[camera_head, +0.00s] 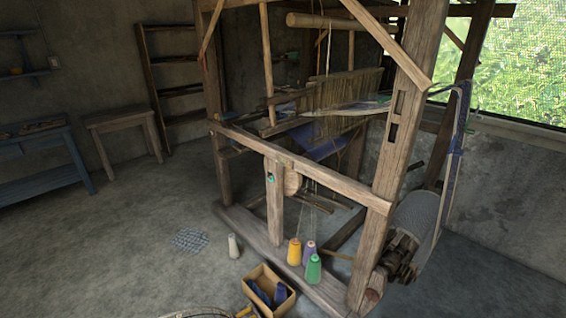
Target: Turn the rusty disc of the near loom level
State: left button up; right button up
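The near wooden loom (335,178) fills the middle and right of the head view. At its lower right end a dark, rust-brown mechanism (400,256) sits on the end of a roll wound in grey material (420,220). It looks like the rusty disc, but it is small and seen at an angle, so its exact shape and turn cannot be told. The loom's thick front post (400,140) stands just left of it. Neither of my grippers is in view.
Yellow (294,252), purple (309,252) and green (313,270) thread cones stand by the loom's base rail. A box (270,290) with dark blue items and a pale cone (233,246) are on the floor. Open floor lies left (120,235) and lower right.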

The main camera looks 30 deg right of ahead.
aim_at(373, 295)
jog(key=z, duration=1.85)
